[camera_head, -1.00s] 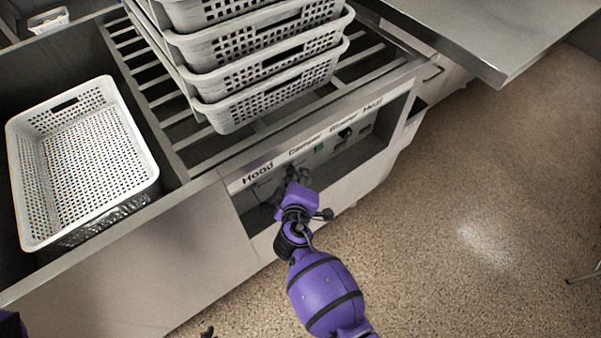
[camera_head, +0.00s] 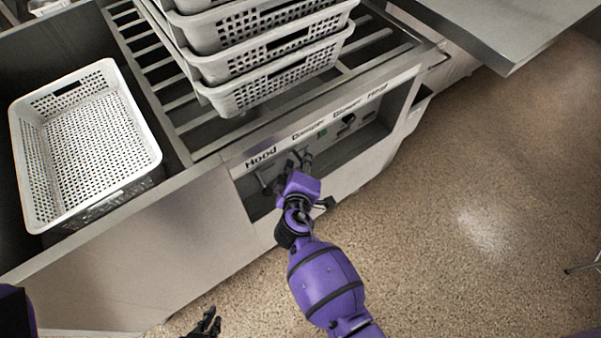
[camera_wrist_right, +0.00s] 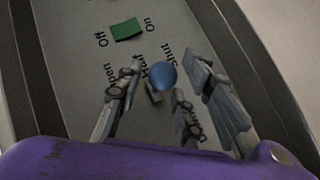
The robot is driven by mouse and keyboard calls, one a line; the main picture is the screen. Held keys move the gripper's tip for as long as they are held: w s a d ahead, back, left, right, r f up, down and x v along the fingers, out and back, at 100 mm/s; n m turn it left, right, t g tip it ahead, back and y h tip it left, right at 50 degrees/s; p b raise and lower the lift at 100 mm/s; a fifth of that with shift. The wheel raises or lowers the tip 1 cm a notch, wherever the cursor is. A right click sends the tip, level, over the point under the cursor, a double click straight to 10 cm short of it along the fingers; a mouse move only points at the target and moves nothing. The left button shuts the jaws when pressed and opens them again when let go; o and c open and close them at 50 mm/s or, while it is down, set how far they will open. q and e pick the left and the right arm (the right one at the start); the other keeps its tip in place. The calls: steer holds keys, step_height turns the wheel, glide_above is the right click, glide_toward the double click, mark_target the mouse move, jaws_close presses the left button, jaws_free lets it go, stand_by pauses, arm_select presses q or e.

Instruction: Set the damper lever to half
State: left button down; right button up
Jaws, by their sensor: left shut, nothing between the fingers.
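The damper lever shows as a blue ball knob (camera_wrist_right: 163,77) in the right wrist view, beside the printed words Open, Half and Shut. The knob is close to the Half and Shut words and partly covers them; its exact setting is hard to tell. My right gripper (camera_wrist_right: 165,75) is open, with fingers on both sides of the knob; contact cannot be made out. In the head view my right gripper (camera_head: 301,160) reaches into the panel recess below the Damper label. My left gripper (camera_head: 212,322) is shut and empty, low over the floor at the bottom edge.
A green Off/On switch (camera_wrist_right: 126,29) sits beyond the lever. The recessed panel is under a counter edge labelled Hood, Damper, Blower and Heat. Stacked perforated baskets (camera_head: 275,85) stand on the slatted rack above; another white basket (camera_head: 137,125) is at left.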

arm_select(q)
steer(key=shift+s, duration=0.1)
arm_select(e)
steer(key=d+v, duration=0.1)
steer(key=v, duration=1)
steer(key=shift+a, duration=0.5)
